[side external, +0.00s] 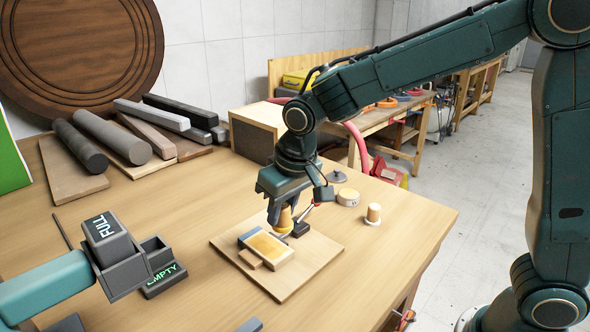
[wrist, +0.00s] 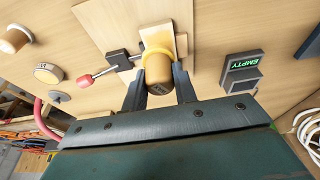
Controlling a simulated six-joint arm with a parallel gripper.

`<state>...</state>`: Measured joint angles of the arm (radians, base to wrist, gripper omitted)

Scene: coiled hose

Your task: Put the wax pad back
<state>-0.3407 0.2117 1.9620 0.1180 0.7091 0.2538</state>
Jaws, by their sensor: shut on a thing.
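My gripper (side external: 283,220) is shut on a tan, wooden-looking cylinder with a yellow pad at its lower end, taken to be the wax pad (side external: 285,222). In the wrist view, the wax pad (wrist: 158,72) sits between both fingers, its yellow end toward the board. It is over the right end of a block with a yellow-orange top (side external: 263,243); I cannot tell whether they touch. The block lies on a square wooden board (side external: 303,271). A similar tan cylinder with a white base (side external: 373,215) stands at the table's right; it also shows in the wrist view (wrist: 14,39).
A clamp with a red handle (wrist: 86,78) stands beside the block. A round tin (side external: 348,198) and grey lid (side external: 337,177) lie behind it. Bars (side external: 110,136) lie at the back. The front right table is clear.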

